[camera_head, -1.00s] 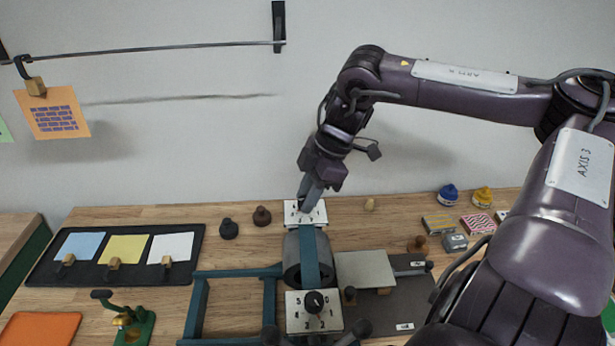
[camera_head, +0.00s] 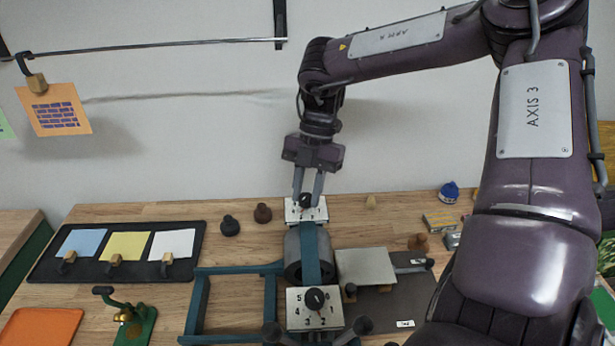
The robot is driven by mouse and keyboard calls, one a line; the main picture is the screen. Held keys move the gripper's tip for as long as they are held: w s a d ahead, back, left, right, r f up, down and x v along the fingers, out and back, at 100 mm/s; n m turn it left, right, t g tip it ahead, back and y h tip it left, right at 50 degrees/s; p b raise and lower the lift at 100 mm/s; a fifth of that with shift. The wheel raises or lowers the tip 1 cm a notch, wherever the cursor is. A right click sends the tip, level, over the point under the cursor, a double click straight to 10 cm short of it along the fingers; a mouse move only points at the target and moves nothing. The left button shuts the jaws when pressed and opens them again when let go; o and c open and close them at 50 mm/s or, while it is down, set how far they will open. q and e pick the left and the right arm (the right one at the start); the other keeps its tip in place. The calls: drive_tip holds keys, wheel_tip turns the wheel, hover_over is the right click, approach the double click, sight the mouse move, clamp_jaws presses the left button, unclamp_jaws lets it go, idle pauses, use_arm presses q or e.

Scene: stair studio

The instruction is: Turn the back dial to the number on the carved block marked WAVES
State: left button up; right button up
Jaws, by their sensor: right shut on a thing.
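The back dial (camera_head: 320,214) is a white plate with black numbers behind the press's grey roller (camera_head: 292,248). My right gripper (camera_head: 307,200) comes down from above, its fingers shut on the dial's dark knob. Fingers and knob hide part of the numbers, and I cannot read the setting. The front dial (camera_head: 296,318) is a white plate with a black knob and numbers on the near side of the press. I cannot make out a carved block marked WAVES; no such lettering is readable. My left gripper is not in view.
A black tray (camera_head: 192,268) with blue, yellow and white sheets lies left. A grey plate (camera_head: 366,266) and a striped box (camera_head: 440,220) are to the right. My right arm covers the far right of the bench.

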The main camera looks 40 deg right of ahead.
drive_tip(key=shift+w+n, duration=0.1)
drive_tip(key=shift+n, duration=0.5)
drive_tip(key=shift+r, duration=0.1)
drive_tip(key=o, duration=1)
drive_tip(key=b+v, duration=0.1)
drive_tip(key=v, duration=0.6)
drive_tip(key=shift+w+r, duration=0.2)
drive_tip(key=shift+r, duration=0.1)
drive_tip(key=shift+d, duration=0.1)
drive_tip(key=shift+c, duration=0.2)
